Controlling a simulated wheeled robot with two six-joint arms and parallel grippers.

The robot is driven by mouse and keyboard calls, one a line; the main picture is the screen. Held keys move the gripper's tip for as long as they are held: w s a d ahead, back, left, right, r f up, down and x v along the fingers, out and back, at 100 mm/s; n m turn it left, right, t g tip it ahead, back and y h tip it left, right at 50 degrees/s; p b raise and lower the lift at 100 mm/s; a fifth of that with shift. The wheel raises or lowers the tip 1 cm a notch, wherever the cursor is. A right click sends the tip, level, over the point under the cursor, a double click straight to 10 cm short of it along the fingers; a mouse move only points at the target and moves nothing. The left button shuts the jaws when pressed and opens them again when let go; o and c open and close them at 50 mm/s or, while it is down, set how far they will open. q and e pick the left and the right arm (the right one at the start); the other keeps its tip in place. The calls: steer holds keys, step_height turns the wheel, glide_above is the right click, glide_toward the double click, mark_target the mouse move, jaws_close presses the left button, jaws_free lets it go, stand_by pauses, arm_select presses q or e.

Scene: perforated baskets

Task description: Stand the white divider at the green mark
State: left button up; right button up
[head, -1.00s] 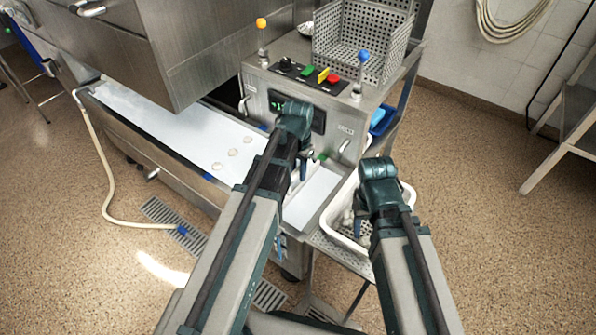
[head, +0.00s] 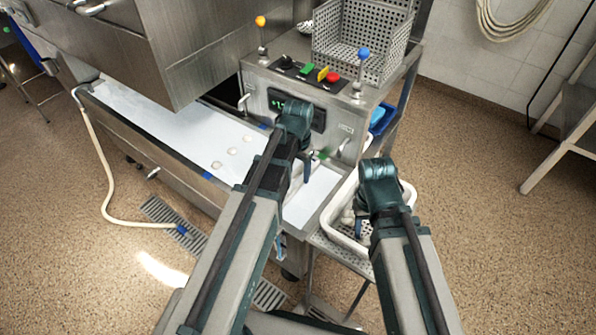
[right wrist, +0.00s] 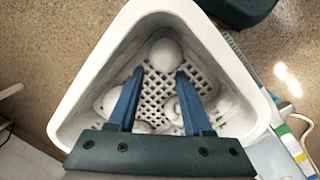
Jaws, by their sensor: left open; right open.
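A small green mark (head: 322,154) shows on the machine front near the right end of the white trough. My left gripper (head: 307,180) is open, just left of and below the mark, over the trough. A pale upright edge beside its fingers may be the white divider; my arm hides most of it, so I cannot tell whether the fingers touch it. My right gripper (head: 358,228) is open over the white basket (head: 331,216). In the right wrist view its blue fingers (right wrist: 160,82) point down into the basket (right wrist: 88,75), apart, with nothing clearly between them.
Several white rounded pieces lie on the basket's perforated bottom (right wrist: 158,85). The trough (head: 185,120) holds a few pale lumps. The steel control box (head: 345,118) carries levers, buttons and a perforated metal basket (head: 345,45). A blue item (head: 382,118) sits behind it.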

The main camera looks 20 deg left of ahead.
arm_select(q)
steer(key=shift+r, duration=0.15)
arm_select(e)
steer(key=shift+r, duration=0.1)
arm_select(q)
step_height(320, 180, up, 14)
steer(key=p, duration=1.3)
steer(key=shift+f+p, duration=0.2)
steer(key=shift+p, duration=0.2)
arm_select(e)
step_height(320, 180, up, 14)
steer(key=shift+f, duration=0.2)
arm_select(q)
steer(key=s+d+y, duration=0.1)
steer(key=s+d, duration=0.9)
steer(key=s, duration=0.5)
step_height(320, 180, up, 12)
steer(key=p, duration=1.2)
steer(key=shift+w+d, duration=0.25)
steer(key=shift+w, duration=0.1)
arm_select(e)
step_height(320, 180, up, 12)
